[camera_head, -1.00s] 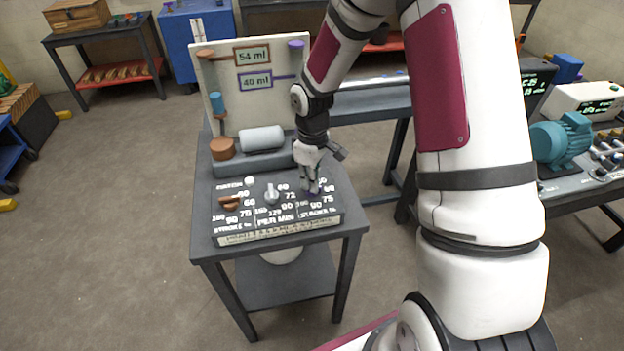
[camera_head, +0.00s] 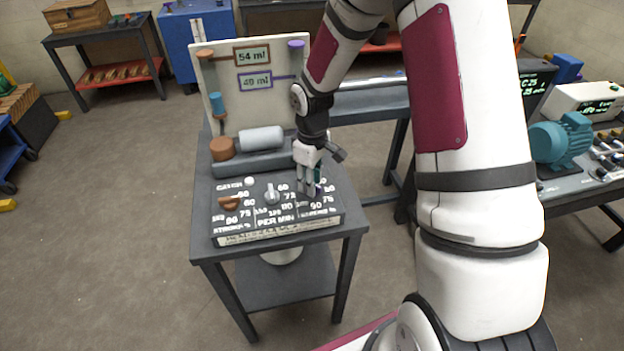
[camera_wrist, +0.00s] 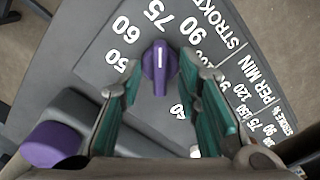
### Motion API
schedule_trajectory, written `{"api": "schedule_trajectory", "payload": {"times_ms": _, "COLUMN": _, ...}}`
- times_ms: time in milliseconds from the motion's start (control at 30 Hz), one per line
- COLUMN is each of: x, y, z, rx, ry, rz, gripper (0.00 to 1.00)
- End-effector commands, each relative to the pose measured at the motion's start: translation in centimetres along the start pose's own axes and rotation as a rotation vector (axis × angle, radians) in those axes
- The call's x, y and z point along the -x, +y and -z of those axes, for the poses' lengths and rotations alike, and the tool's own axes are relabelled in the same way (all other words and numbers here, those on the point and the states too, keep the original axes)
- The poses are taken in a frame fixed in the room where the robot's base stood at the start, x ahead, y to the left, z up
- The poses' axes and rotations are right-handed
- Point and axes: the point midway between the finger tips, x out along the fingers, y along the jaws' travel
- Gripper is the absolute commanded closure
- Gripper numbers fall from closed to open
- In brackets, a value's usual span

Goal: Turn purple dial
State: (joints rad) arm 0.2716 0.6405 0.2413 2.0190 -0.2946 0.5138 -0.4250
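The purple dial (camera_wrist: 158,72) shows in the wrist view on the dark panel (camera_head: 330,211), between my two teal-padded fingers. Its white mark points up in that view, roughly at the printed 75, with 60 to the left and 90 to the right. My gripper (camera_wrist: 166,76) is open, with a gap on each side of the dial, and does not appear to touch it. In the head view my gripper (camera_head: 311,190) is over the panel's right side and hides the dial.
An orange dial (camera_head: 229,202) and a grey dial (camera_head: 272,195) sit to the left on the same panel. Behind stand a grey cylinder (camera_head: 262,139) and a board (camera_head: 228,110) with an orange-framed 54 ml sign (camera_head: 252,56) and a purple-framed sign (camera_head: 255,81). Open floor lies left.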

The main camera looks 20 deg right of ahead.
Motion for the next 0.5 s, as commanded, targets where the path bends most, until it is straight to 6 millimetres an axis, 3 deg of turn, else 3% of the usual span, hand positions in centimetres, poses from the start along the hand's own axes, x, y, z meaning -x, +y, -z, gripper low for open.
{"api": "schedule_trajectory", "payload": {"times_ms": 233, "x": 1.1, "y": 0.1, "z": 0.0, "rx": -0.001, "ry": 0.002, "rz": -0.002, "gripper": 0.69}}
{"api": "schedule_trajectory", "payload": {"times_ms": 500, "x": 6.4, "y": 0.1, "z": 0.1, "rx": -0.001, "ry": 0.003, "rz": -0.004, "gripper": 0.69}}
